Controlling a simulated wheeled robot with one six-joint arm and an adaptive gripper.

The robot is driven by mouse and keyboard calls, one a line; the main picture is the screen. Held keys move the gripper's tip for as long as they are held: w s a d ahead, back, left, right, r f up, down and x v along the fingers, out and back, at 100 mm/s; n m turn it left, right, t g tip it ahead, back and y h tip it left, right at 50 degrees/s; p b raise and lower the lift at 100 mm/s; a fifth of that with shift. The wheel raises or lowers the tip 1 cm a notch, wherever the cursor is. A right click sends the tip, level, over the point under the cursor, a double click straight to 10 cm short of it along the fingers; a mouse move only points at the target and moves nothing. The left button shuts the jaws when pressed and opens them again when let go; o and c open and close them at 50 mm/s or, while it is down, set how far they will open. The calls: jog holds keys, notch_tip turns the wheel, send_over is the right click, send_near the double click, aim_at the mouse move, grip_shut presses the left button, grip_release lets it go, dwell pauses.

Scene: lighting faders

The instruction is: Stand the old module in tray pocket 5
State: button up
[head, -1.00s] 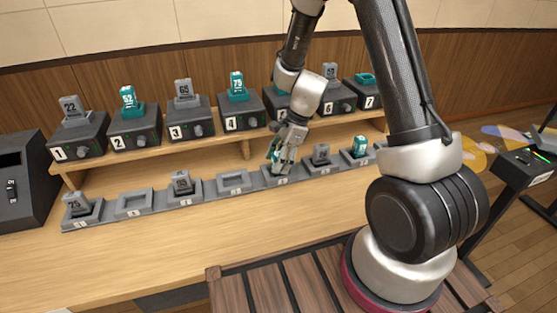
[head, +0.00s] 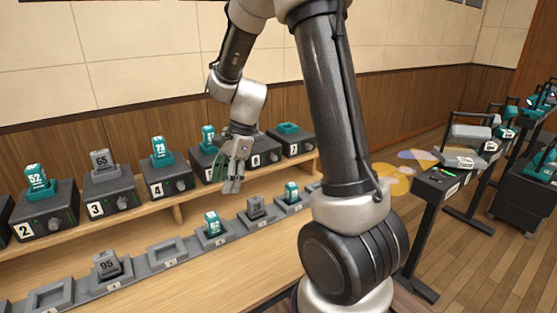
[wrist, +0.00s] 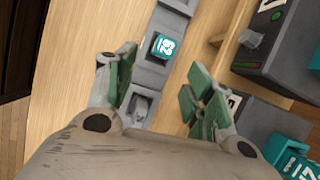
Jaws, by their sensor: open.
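The teal module (head: 212,224) stands upright in tray pocket 5 (head: 216,241), between the empty pocket 4 (head: 167,253) and a grey module (head: 256,207) in pocket 6. It also shows in the wrist view (wrist: 163,45), seated in the grey tray. My gripper (head: 232,187) is open and empty, raised above the tray in front of the shelf consoles and apart from the teal module. In the wrist view its green-padded fingers (wrist: 160,98) are spread wide, with the pocket 6 module below between them.
Numbered consoles stand on the shelf behind; console 4 (head: 167,181) bears a teal module. My gripper partly hides consoles 5 and 6. Console 7 (head: 290,143) has an empty teal socket. A grey 95 module (head: 107,265) stands in pocket 3. Bare wooden bench (head: 230,270) lies in front.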

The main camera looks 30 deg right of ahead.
jog(key=s+d+r+n+t+h, duration=0.2)
jog(key=s+d+r+n, duration=0.3)
jog(key=s+r+n, duration=0.3)
jog(key=s+d+r+n+t+h, duration=0.2)
jog(key=s+d+r+n, duration=0.2)
jog(key=s, duration=1)
notch_tip(320, 180, up, 4)
jog(key=n, duration=0.4)
jog(key=shift+d+f+n, duration=0.15)
jog(key=shift+d+n, duration=0.2)
jog(key=shift+n, duration=0.05)
